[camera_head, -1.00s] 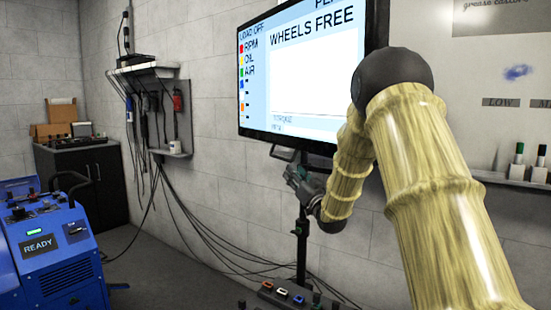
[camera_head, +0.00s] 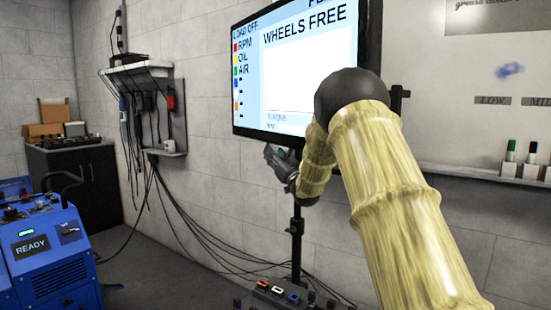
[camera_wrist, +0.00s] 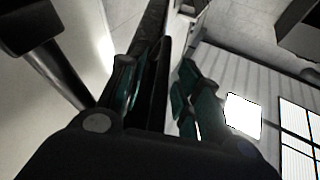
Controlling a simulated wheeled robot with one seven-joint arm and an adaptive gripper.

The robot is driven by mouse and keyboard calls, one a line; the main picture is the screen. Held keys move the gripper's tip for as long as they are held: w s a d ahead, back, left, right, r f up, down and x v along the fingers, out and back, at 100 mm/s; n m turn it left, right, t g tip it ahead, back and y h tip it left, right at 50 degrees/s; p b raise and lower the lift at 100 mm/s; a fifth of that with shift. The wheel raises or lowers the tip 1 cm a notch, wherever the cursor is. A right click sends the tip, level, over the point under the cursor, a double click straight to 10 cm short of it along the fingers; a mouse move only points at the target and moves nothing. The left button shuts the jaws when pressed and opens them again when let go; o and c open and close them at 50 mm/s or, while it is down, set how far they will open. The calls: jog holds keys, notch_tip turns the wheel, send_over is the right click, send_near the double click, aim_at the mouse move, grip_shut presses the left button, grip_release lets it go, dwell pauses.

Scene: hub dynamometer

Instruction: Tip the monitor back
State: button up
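The monitor (camera_head: 305,90) is a large flat screen reading "WHEELS FREE", on a black stand (camera_head: 296,235) by the wall. Its lower right part is hidden behind my arm. My gripper (camera_head: 277,160) is just under the monitor's lower edge, seen small and partly covered by my wrist. In the wrist view my gripper's teal-padded fingers (camera_wrist: 155,95) are apart, with a dark thin slab (camera_wrist: 163,75) between them, which looks like part of the monitor or its handle. The slab lies close to the left finger, and a gap shows before the right finger. I cannot tell whether either finger touches it.
A blue machine (camera_head: 50,255) marked "READY" stands at left. A wall shelf (camera_head: 140,70) with hanging cables is behind. A box with coloured switches (camera_head: 285,293) is low in front of the stand. A board (camera_head: 470,90) with markers below is at right.

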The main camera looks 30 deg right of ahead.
grip_shut()
jog(key=a+m, duration=0.1)
jog(key=a+h+p, duration=0.1)
jog(key=a, duration=0.1)
jog(key=a+m, duration=0.1)
jog(key=shift+a+r+m, duration=0.25)
jog(key=shift+r+m, duration=0.05)
grip_release()
jog(key=shift+a+r, duration=0.15)
jog(key=shift+a, duration=0.1)
jog(key=shift+d, duration=0.1)
jog(key=shift+d, duration=0.1)
